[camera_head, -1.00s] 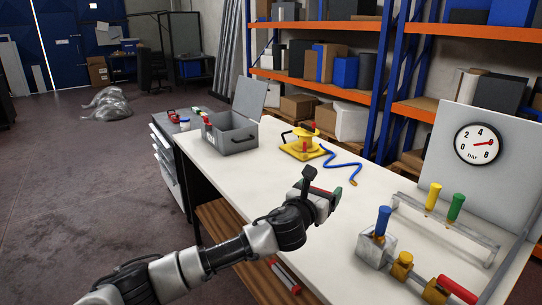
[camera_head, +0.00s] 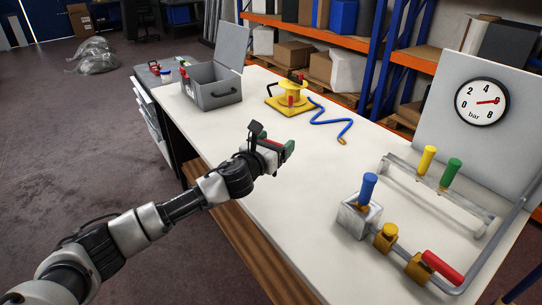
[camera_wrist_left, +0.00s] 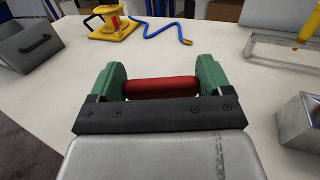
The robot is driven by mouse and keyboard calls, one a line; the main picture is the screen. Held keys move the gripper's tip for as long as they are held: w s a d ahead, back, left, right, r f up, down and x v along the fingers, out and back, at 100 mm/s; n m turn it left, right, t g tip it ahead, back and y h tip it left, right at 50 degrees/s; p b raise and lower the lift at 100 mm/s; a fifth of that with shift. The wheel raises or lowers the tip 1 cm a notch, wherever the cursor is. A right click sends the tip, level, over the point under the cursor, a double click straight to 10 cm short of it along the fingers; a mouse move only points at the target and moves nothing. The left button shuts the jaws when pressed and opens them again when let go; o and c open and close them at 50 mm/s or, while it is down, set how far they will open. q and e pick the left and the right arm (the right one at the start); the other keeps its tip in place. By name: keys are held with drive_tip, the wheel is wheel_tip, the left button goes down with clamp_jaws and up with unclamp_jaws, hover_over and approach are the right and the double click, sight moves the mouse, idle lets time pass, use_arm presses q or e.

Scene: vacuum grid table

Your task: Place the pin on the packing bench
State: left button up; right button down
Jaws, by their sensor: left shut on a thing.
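My left gripper (camera_head: 275,150) is above the white top of the bench (camera_head: 235,130), near its front edge. Its green fingers (camera_wrist_left: 110,82) are shut on a red pin (camera_wrist_left: 162,86). The pin lies crosswise between the fingers in the left wrist view. In the head view, only a little red of the pin shows at the gripper. It appears held clear of the bench top. I cannot tell which surface is the packing bench. My right gripper is not in view.
A grey open box (camera_head: 212,95) and a yellow device (camera_head: 288,98) with a blue hose (camera_head: 330,122) stand farther back. To the right are a metal block with a blue pin (camera_head: 368,187), a rail with yellow and green pins, a red-handled valve (camera_head: 442,268) and a gauge (camera_head: 482,102).

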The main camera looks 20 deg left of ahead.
use_arm(q)
drive_tip(key=shift+s+a+f, duration=0.15)
drive_tip(key=shift+a+f, duration=0.2)
drive_tip(key=shift+a, duration=0.1)
wheel_tip(320, 180, down, 4)
drive_tip(key=shift+r+b, duration=0.25)
drive_tip(key=shift+b, duration=0.25)
drive_tip(key=shift+f, duration=0.1)
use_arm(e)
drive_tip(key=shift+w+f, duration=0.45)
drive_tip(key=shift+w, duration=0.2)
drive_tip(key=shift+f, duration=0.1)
use_arm(q)
drive_tip(key=o, duration=0.8)
drive_tip(key=shift+f, duration=0.1)
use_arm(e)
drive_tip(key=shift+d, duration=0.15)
use_arm(q)
drive_tip(key=v, duration=1.2)
drive_tip(key=shift+b, duration=0.3)
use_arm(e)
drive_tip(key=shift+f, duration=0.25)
